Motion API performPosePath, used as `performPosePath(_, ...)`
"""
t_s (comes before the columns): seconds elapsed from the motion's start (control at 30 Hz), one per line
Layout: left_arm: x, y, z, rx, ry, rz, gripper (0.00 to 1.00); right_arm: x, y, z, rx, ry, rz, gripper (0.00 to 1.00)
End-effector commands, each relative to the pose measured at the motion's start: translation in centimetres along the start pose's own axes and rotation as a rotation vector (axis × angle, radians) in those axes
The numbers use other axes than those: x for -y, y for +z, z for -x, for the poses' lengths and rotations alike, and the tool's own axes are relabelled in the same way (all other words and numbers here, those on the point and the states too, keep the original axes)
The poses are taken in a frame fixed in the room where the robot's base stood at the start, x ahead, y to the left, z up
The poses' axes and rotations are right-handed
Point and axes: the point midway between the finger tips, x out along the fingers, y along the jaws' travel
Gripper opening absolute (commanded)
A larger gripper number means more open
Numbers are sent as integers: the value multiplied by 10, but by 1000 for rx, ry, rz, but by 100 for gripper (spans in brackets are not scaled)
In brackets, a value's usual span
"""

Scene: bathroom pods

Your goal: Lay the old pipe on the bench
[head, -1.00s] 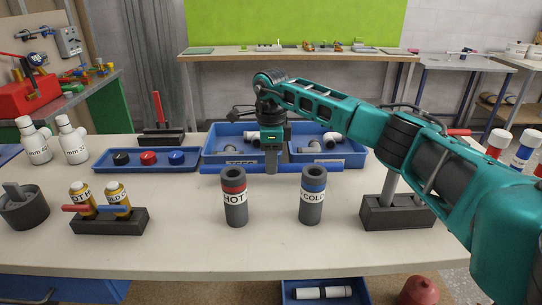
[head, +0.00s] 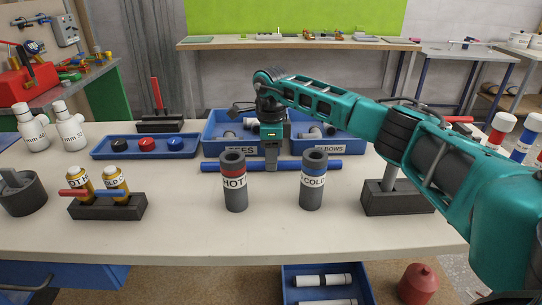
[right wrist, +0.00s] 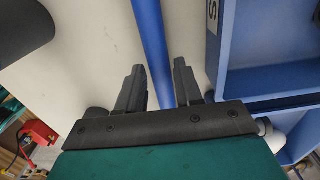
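The old pipe is most likely the long blue pipe (head: 318,164), lying left to right on the bench (head: 160,235) just in front of the blue bins. My right gripper (head: 271,166) points down at the pipe's middle. In the right wrist view, the blue pipe (right wrist: 150,40) runs between the two fingers of my right gripper (right wrist: 158,72), with a visible gap beside the right finger, so it looks open around the pipe. The fingertips' contact with the bench is not clear. My left gripper is not in view.
Grey HOT (head: 235,190) and COLD (head: 313,190) sleeves stand close in front of the pipe. TEES (head: 217,137) and ELBOWS (head: 343,143) bins stand behind it. A dark block (head: 398,203) is at right, a bottle holder (head: 108,209) at left. The front middle is clear.

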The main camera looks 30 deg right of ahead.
Motion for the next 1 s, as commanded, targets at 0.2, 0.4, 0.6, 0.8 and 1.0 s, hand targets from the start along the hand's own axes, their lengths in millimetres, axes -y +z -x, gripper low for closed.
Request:
performPosePath(0.2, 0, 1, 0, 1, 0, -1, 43, 0, 0, 0, 0, 0, 0, 55)
performPosePath(0.4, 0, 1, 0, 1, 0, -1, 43, 0, 0, 0, 0, 0, 0, 55)
performPosePath(0.6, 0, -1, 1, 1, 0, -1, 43, 0, 0, 17, 2, -2, 0, 55)
performPosePath(0.8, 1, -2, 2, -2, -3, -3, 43, 1, 0, 61, 2, -5, 1, 55)
performPosePath(1.0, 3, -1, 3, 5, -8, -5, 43, 0, 0, 102, 2, -3, 0, 55)
